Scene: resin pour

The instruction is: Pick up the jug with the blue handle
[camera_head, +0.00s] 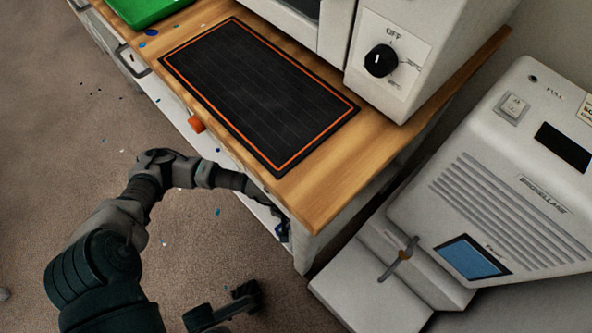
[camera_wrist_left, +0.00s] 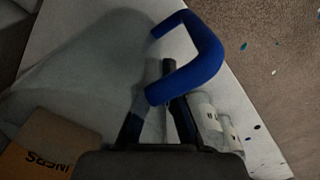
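The jug (camera_wrist_left: 85,65) is a large greyish, see-through shape on a pale surface in the left wrist view. Its blue handle (camera_wrist_left: 205,60) arches out to the right. The two dark fingers of my left gripper (camera_wrist_left: 160,72) reach up to the handle, whose lower end crosses in front of them. A small gap shows between the fingers. I cannot tell whether they press on anything. In the head view my left arm reaches under the table edge and the left gripper is mostly hidden. A dark part at the bottom edge may be my right gripper; its state is unclear.
A wooden table (camera_head: 325,185) carries a black mat (camera_head: 258,92) with an orange border, a green tray (camera_head: 140,8) and a white machine with a knob (camera_head: 381,60). A cardboard box (camera_wrist_left: 45,145) and white bottles (camera_wrist_left: 207,112) stand near the jug. A large grey machine (camera_head: 500,190) stands right.

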